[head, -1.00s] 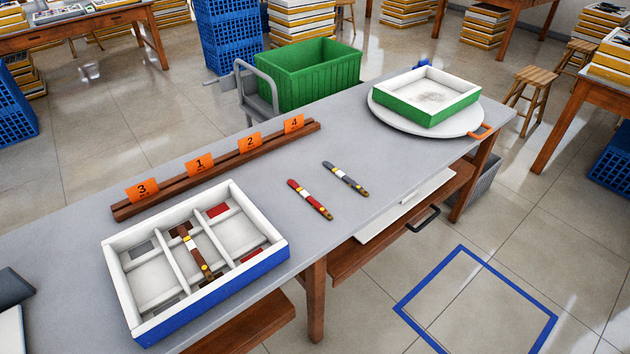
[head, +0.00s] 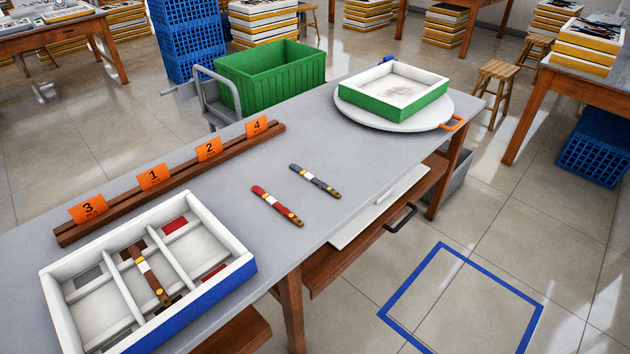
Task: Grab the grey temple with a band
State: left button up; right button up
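The grey temple (head: 315,181) lies flat on the grey table, with a pale band near its middle and a gold tip at its lower right end. A red temple (head: 277,206) with a white band lies just to its left, apart from it. A brown temple (head: 149,274) with a white band rests across the white and blue divided tray (head: 217,287), over or beside a divider; I cannot tell which. Neither of my grippers shows in the head view.
A brown wooden rail (head: 187,174) with orange number cards runs along the table's back. A green-sided white tray (head: 432,97) sits on a round white turntable (head: 350,112) at the far right. The table (head: 235,245) around the grey and red temples is clear.

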aim_at(322, 185)
jog(key=i+l, duration=0.85)
jog(key=l, duration=0.15)
